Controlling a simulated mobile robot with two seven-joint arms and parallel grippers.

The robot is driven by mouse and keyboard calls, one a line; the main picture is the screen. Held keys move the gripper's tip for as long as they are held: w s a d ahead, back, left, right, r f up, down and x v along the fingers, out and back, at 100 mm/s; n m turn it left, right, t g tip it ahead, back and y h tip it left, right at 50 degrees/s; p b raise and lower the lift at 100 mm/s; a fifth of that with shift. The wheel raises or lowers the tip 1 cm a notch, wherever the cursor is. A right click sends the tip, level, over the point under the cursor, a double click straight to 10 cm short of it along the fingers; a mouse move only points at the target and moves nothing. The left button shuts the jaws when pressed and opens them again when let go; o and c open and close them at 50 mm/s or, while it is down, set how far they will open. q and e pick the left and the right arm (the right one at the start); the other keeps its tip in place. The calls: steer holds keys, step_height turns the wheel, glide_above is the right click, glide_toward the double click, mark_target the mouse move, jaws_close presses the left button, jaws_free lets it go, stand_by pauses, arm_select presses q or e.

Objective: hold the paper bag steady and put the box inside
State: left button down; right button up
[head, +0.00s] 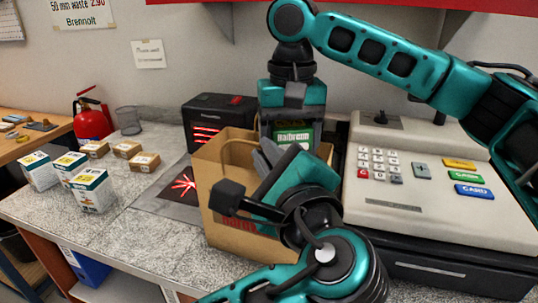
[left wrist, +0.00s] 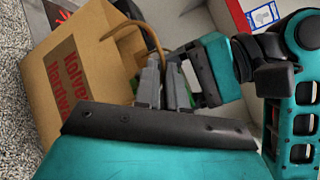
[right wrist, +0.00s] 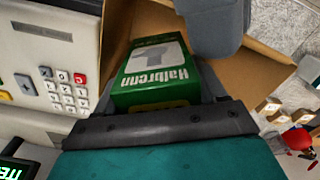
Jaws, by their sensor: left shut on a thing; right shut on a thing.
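The brown paper bag (head: 228,185) stands open on the counter, with red print and a looped handle. My left gripper (head: 266,158) is shut on the bag's rim; the left wrist view also shows the bag (left wrist: 70,75) beside its fingers (left wrist: 165,88). My right gripper (head: 290,122) points down from above and is shut on the green box (head: 294,136). In the right wrist view the green box (right wrist: 155,75), with white lettering, is at the bag's mouth between brown walls. How deep it sits is unclear. My left arm hides part of the bag.
A cash register (head: 430,190) stands close right of the bag. A black device (head: 215,112) with red stripes is behind it. Several small white boxes (head: 90,190) and brown boxes (head: 143,161) are on the left, near a fire extinguisher (head: 92,120). A dark mat (head: 170,195) lies left of the bag.

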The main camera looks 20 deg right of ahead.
mark_target(290, 123)
steer(key=shift+f, duration=2.8)
steer(key=o, duration=0.7)
steer(key=shift+f, duration=0.25)
steer(key=o, duration=0.6)
steer(key=shift+r, duration=0.15)
step_height(290, 123, up, 12)
steer(key=shift+f, duration=0.1)
arm_select(q)
steer(key=c, duration=1.1)
jaws_free()
steer(key=shift+c, duration=0.2)
